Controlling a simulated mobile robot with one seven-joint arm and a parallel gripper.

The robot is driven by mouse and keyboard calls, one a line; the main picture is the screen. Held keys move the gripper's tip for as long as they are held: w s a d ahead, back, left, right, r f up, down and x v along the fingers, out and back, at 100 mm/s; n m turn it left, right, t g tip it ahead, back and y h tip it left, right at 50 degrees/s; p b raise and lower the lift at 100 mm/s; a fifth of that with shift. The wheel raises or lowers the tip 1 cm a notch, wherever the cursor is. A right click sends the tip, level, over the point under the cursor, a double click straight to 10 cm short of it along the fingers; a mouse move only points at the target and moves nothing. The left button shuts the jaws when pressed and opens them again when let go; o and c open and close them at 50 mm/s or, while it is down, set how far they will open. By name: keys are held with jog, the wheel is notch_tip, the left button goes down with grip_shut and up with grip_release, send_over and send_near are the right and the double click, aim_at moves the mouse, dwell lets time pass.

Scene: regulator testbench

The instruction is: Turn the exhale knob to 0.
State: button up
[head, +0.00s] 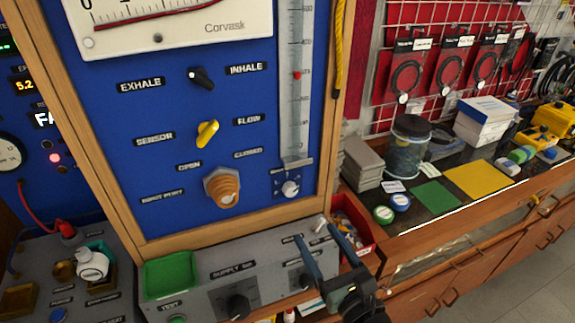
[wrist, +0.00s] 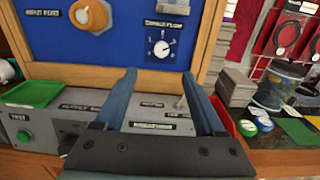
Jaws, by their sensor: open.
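A black selector knob (head: 201,77) sits on the blue panel (head: 165,215) between the labels EXHALE and INHALE, its handle slanted. My gripper (head: 318,231) is open and empty, low in front of the panel, below the numbered dial. In the wrist view its two blue fingers (wrist: 159,73) point at the panel, with the dial above and between the tips; neither touches it.
A yellow knob (head: 207,133) and an orange round knob (head: 222,188) are on the panel. A grey supply box (head: 255,262) with a green tray (head: 170,276) juts out below. A red bin (head: 352,228) is beside my gripper. A cluttered bench (head: 420,217) stands right.

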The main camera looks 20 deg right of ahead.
aim_at(292, 192)
jog(key=shift+m, duration=0.4)
jog(key=w, duration=1.2)
jog(key=shift+w+a, duration=0.1)
jog(key=shift+w, duration=0.25)
jog(key=shift+c, duration=0.2)
grip_shut()
